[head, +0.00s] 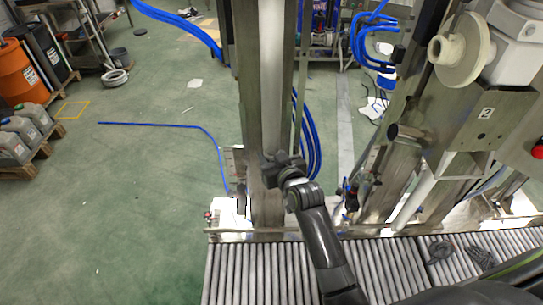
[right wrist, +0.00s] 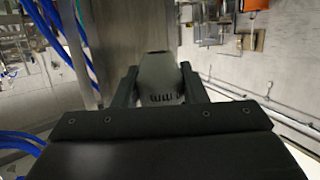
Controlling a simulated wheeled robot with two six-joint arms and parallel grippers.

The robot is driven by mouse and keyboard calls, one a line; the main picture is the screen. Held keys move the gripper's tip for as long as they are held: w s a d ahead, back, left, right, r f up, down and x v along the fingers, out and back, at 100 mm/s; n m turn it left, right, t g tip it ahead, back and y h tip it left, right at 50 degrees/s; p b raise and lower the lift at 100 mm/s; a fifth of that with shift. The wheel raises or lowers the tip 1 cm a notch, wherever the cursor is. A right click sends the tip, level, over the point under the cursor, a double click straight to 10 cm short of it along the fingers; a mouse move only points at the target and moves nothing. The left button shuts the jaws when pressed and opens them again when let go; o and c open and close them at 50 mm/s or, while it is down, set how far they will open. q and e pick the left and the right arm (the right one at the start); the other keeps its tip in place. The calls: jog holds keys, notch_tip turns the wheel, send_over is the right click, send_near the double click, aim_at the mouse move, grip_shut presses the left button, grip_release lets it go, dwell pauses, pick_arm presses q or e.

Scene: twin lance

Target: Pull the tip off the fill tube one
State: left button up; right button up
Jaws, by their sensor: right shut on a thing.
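My right gripper (head: 276,168) is in front of the tall steel column in the middle of the head view. The right wrist view shows its two fingers shut on a grey, rounded piece with dark slots, which looks like the tip (right wrist: 160,77). The tip is hidden by the gripper in the head view. A pale upright strip, perhaps fill tube one (head: 272,70), runs down the column above the gripper. I cannot tell whether the tip is joined to it. My left gripper is not in view.
A roller conveyor (head: 262,272) runs along the bottom, below the column's foot. To the right stands a second filling unit marked 2 (head: 487,112) with a white tube (head: 413,203). Blue hoses (head: 312,140) hang behind the column. Open green floor lies to the left.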

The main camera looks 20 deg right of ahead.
jog(key=shift+f+b, duration=0.8)
jog(key=shift+f, duration=0.7)
jog(key=shift+f, duration=0.1)
